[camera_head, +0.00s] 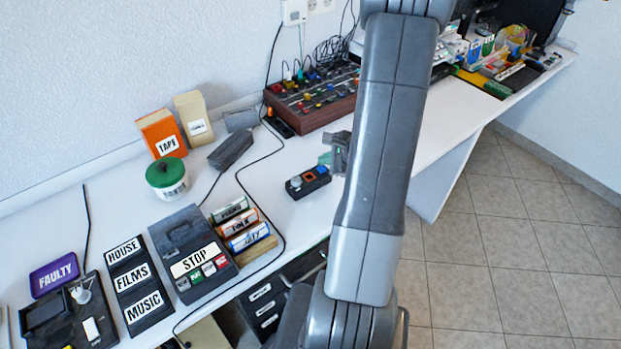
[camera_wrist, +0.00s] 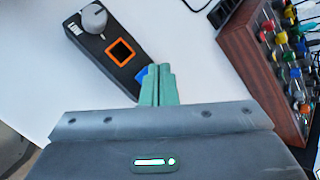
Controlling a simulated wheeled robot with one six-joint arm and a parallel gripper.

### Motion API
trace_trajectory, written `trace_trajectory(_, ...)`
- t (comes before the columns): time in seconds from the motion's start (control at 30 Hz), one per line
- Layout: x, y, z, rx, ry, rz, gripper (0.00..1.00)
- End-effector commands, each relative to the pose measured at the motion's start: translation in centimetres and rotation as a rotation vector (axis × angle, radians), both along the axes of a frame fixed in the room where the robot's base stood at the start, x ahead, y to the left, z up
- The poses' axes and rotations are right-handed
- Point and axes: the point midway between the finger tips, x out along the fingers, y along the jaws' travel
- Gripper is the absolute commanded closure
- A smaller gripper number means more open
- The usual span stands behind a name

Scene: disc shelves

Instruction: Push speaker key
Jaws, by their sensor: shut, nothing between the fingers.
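A small black control box (camera_head: 300,190) lies on the white desk and also shows in the wrist view (camera_wrist: 98,48). It has a grey knob (camera_wrist: 94,17), an orange-framed square key (camera_wrist: 121,51) and a blue key (camera_wrist: 141,74) at its end nearest my gripper. I cannot read the word "speaker" on any key. My gripper (camera_wrist: 158,70) is shut and empty, its green fingers together. The fingertips are close beside the blue key and partly hide it; I cannot tell whether they touch. In the head view, my gripper (camera_head: 325,160) is just behind the box's right end.
A brown mixer (camera_head: 290,118) with coloured knobs stands behind, at right in the wrist view (camera_wrist: 262,65). A cable (camera_head: 262,157) runs across the desk. A dark grey case (camera_head: 231,150), a STOP recorder (camera_head: 183,240) and labelled boxes are to the left. The desk around the control box is clear.

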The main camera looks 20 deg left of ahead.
Motion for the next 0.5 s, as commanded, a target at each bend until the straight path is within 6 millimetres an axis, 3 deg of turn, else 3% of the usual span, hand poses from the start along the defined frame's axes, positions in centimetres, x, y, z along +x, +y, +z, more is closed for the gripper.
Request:
trace_trajectory(0.17,0.0,0.0,0.7,0.000,-0.001,0.001,1.00)
trace_trajectory(0.5,0.0,0.0,4.1,0.000,-0.001,0.001,1.00)
